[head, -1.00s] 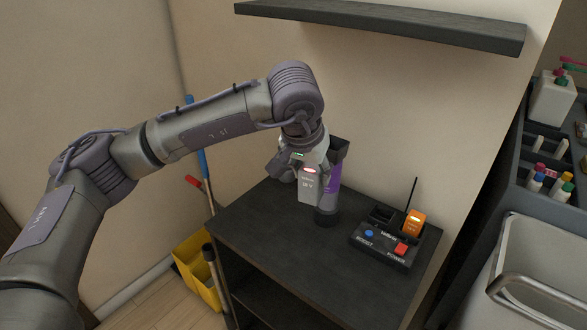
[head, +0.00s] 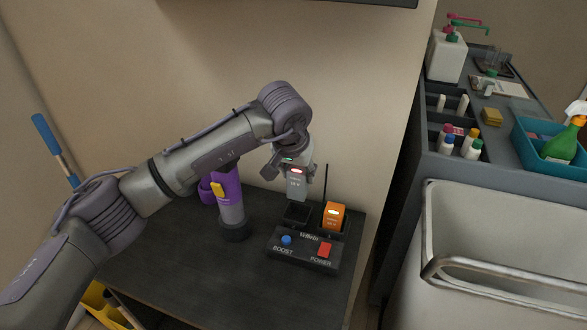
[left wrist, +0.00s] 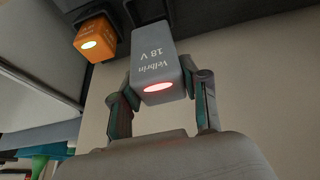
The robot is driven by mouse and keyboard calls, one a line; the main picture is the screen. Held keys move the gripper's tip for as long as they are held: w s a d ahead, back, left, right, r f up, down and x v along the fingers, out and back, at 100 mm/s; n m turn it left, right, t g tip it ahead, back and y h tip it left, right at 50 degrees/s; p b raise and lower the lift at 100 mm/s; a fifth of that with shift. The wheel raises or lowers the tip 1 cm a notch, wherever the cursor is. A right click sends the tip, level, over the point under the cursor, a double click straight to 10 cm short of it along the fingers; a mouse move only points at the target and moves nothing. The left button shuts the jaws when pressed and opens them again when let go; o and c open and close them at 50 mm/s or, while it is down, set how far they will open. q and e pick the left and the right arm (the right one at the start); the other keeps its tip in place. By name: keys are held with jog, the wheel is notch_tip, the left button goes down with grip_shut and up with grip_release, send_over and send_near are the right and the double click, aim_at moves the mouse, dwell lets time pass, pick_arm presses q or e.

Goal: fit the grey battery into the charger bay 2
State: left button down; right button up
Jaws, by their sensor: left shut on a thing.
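The grey battery (head: 297,188) has a lit red indicator and an "18 V" label. My left gripper (head: 296,172) is shut on it and holds it roughly upright over the black charger (head: 303,256). The charger's empty left bay (head: 297,213) lies just below the battery's lower end. I cannot tell whether they touch. In the left wrist view the two fingers (left wrist: 161,80) grip the sides of the grey battery (left wrist: 152,60), whose far end points at a dark bay. No bay number is legible. My right gripper is not in view.
An orange battery (head: 334,214) sits in the charger's right bay, close beside the grey one. A thin antenna rises behind the charger. A purple-and-grey tool (head: 230,200) stands left on the dark table (head: 210,284). A shelf edge hangs above; a cart (head: 500,235) is at right.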

aim_at(298, 188)
pick_arm(q)
jog(key=shift+s+f, duration=0.25)
jog(key=shift+f, duration=0.2)
jog(key=shift+w+f+b, duration=0.1)
jog(key=shift+f+b, duration=0.25)
jog(key=shift+w+f, duration=0.1)
jog(key=shift+f, duration=0.25)
jog(key=shift+f+b, duration=0.3)
jog(key=shift+f, duration=0.35)
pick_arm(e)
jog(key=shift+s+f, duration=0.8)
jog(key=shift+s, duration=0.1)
pick_arm(q)
jog(key=shift+f+b, duration=0.25)
jog(key=shift+b, duration=0.1)
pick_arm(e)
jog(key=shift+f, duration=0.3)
pick_arm(q)
jog(key=shift+f, duration=0.1)
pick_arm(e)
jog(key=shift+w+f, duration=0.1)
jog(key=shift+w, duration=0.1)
pick_arm(q)
jog(key=shift+f+b, duration=0.25)
jog(key=shift+b, duration=0.35)
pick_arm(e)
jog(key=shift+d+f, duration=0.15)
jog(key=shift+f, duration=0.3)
